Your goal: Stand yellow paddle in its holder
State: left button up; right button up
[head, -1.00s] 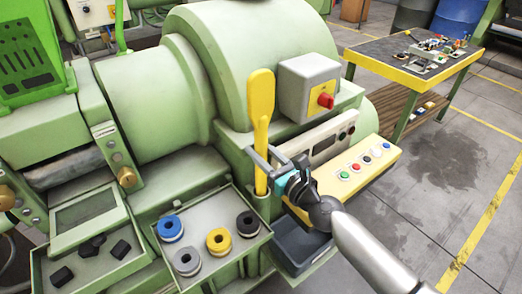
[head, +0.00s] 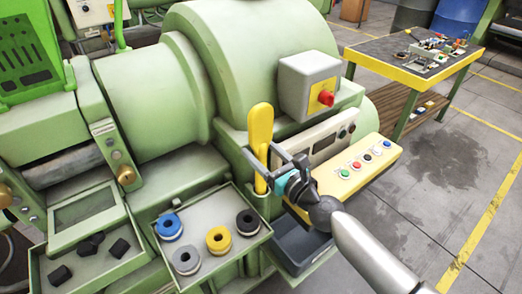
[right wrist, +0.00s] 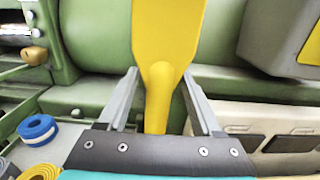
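The yellow paddle (head: 261,125) stands upright in its holder, a green cup (head: 263,208) on the machine's front beside the tray. Its lower handle is hidden inside the holder. My right gripper (head: 261,157) is around the paddle just above the holder. In the right wrist view the paddle (right wrist: 167,45) rises between the two fingers of the right gripper (right wrist: 160,95), with gaps visible at both sides, so the gripper is open. My left gripper is not in view.
A green tray (head: 212,200) with several colored rings lies left of the holder. A grey box with a red knob (head: 308,85) and a yellow button panel (head: 357,170) are to the right. A dark grey bin (head: 300,243) is below my right gripper.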

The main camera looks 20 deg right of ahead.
jog(key=shift+o, duration=0.2)
jog(key=shift+s+f, duration=0.1)
jog(key=shift+s+d, duration=0.1)
jog(key=shift+s, duration=0.1)
jog(key=b+v, duration=0.5)
jog(key=v, duration=0.9)
jog(key=shift+s, duration=0.3)
jog(key=shift+d, duration=0.15)
